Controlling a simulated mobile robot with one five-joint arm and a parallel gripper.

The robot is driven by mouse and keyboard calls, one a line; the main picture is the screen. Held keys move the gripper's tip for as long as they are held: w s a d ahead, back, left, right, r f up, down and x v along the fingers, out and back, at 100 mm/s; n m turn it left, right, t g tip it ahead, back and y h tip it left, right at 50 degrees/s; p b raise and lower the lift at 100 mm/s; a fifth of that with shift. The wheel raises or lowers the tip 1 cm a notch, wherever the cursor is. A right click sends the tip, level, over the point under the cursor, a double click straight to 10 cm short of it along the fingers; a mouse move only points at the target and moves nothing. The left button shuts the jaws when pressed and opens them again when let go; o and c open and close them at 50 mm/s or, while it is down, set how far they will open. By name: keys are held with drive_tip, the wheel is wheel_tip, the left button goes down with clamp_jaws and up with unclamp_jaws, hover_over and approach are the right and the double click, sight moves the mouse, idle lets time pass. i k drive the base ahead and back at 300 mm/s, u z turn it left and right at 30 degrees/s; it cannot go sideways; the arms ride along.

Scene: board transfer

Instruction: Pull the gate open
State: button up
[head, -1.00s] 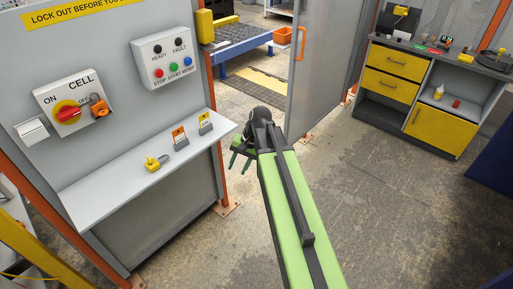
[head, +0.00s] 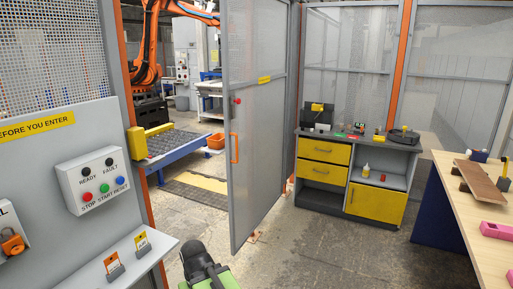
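The gate (head: 257,120) is a grey framed mesh panel in the middle of the head view. It stands swung out from the orange post, with an opening to its left. Its orange handle (head: 234,148) is on the gate's left edge, with a small red knob above it. My green and black arm shows at the bottom centre, below and left of the gate, apart from the handle. My gripper's fingers are out of the picture.
A grey panel with a button box (head: 91,181) and a shelf (head: 128,258) stands at left. A blue-framed conveyor (head: 178,151) is beyond the opening. A yellow-drawer cabinet (head: 325,172) is behind right, a wooden bench (head: 475,215) at right. Floor between is clear.

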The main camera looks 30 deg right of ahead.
sight(229, 90)
drive_tip(key=z, duration=1.8)
drive_tip(key=i, duration=1.5)
drive_tip(key=u, duration=6)
drive_tip(key=i, duration=0.1)
drive_tip(key=z, duration=3.1)
